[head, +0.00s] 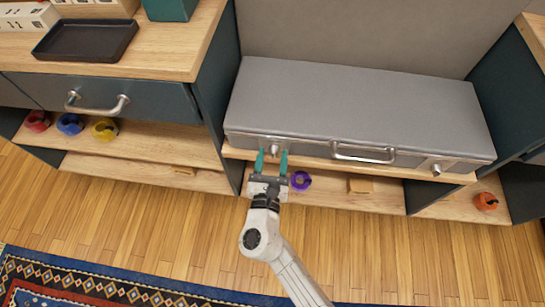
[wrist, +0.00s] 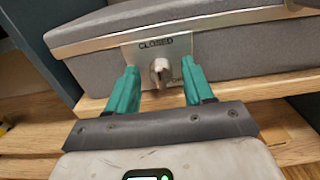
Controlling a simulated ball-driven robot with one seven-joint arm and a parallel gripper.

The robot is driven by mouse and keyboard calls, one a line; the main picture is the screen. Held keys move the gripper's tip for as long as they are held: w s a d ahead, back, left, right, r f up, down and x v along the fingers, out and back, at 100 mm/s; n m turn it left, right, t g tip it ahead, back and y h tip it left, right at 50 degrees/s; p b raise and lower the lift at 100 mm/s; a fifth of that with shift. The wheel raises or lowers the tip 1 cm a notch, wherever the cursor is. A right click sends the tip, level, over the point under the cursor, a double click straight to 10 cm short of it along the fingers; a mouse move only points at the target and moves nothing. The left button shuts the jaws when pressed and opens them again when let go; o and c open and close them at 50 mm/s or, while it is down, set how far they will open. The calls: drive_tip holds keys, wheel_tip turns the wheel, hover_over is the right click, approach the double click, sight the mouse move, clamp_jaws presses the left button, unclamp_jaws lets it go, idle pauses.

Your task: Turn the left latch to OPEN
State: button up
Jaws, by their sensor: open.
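A grey case (head: 360,105) lies on a wooden shelf with its front facing me. Its left latch (head: 274,149) is a metal knob on a plate. In the wrist view the latch knob (wrist: 159,72) sits below the word CLOSED on the plate (wrist: 150,50). My gripper (head: 272,156) is open, with green fingers on either side of the knob. In the wrist view my gripper (wrist: 158,80) has the knob between its fingertips, with visible gaps at both sides. The right latch (head: 437,169) is at the case's other end.
The case's handle (head: 364,153) is between the latches. A purple roll (head: 300,180) lies on the lower shelf close to my gripper. A drawer cabinet (head: 150,105) stands at the left. An orange roll (head: 486,201) is at the right.

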drive_tip(key=shift+c, duration=0.2)
clamp_jaws()
idle(0.3)
drive_tip(key=shift+b, duration=0.3)
drive_tip(key=m+b, duration=0.3)
drive_tip(key=shift+d+f+m, duration=0.1)
drive_tip(key=shift+f+m, duration=0.15)
drive_tip(key=shift+m, duration=0.15)
drive_tip(key=m+b, duration=0.5)
drive_tip(key=shift+d+b, duration=0.1)
drive_tip(key=shift+b, duration=0.25)
drive_tip(key=m+b, duration=0.5)
drive_tip(key=shift+f+m, duration=0.1)
drive_tip(key=shift+m, duration=0.3)
drive_tip(key=shift+d+m+b, duration=0.1)
drive_tip(key=shift+m+b, duration=1.25)
drive_tip(key=shift+m, duration=0.25)
